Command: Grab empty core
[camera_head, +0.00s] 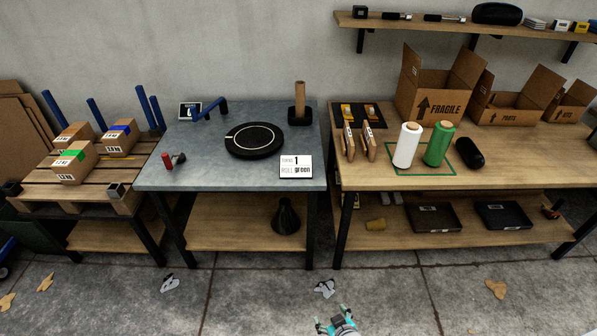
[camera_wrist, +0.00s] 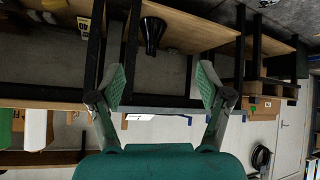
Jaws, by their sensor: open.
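The empty core, a bare brown tube (camera_head: 299,97), stands upright on a black holder (camera_head: 299,118) at the back right of the grey table (camera_head: 225,178) in the head view. My gripper (camera_head: 335,321) is at the bottom edge of the head view, low over the floor in front of the tables and far from the core. In the wrist view my gripper (camera_wrist: 163,86) is open, with nothing between its fingers. I cannot make out the core in the wrist view.
White (camera_head: 407,145) and green (camera_head: 438,144) rolls stand on the right table. Boxes (camera_head: 75,166) sit on a pallet at left. Crumpled scraps (camera_head: 325,288) lie on the floor.

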